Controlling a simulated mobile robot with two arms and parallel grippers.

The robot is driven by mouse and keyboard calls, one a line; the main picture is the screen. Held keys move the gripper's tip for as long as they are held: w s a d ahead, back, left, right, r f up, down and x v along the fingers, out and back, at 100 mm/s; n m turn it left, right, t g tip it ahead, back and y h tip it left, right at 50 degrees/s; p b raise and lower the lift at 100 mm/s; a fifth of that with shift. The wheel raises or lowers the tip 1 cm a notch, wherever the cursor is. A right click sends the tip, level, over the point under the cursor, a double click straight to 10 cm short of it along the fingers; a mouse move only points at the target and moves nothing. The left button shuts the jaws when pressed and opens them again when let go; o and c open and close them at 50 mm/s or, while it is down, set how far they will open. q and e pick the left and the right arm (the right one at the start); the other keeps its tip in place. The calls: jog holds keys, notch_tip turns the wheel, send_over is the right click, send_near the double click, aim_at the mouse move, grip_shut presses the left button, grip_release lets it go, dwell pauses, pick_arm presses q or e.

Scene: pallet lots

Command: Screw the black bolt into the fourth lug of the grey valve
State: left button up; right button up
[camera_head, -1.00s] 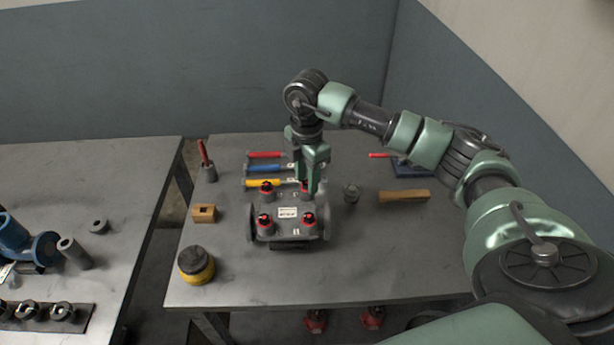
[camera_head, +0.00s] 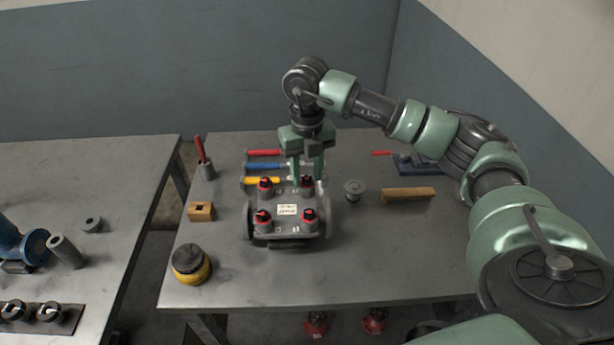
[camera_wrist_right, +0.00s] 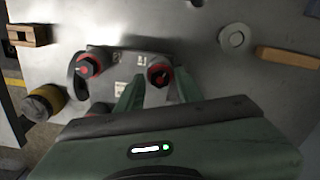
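The grey valve (camera_head: 287,236) sits on the middle table with a white label on top. Each of its four lugs carries a black bolt head with red around it: front left (camera_head: 262,217), front right (camera_head: 309,216), back left (camera_head: 265,185) and back right (camera_head: 307,184). My right gripper (camera_head: 307,178) points down at the back right bolt, its fingers spread to either side. In the right wrist view the fingers are apart, with that black bolt (camera_wrist_right: 158,74) showing in the gap beyond them. I cannot tell whether they touch it. My left gripper is out of view.
Red, blue and yellow-handled tools (camera_head: 263,167) lie behind the valve. A grey round part (camera_head: 352,190) and a wooden bar (camera_head: 408,195) lie to its right. A wooden block (camera_head: 201,211) and a yellow-black round object (camera_head: 191,265) are left. The table's front right is clear.

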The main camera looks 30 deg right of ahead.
jog(key=n+b, duration=0.1)
jog(key=n, duration=0.4)
jog(key=shift+f, duration=0.1)
jog(key=n, duration=0.3)
jog(key=shift+n+b, duration=0.4)
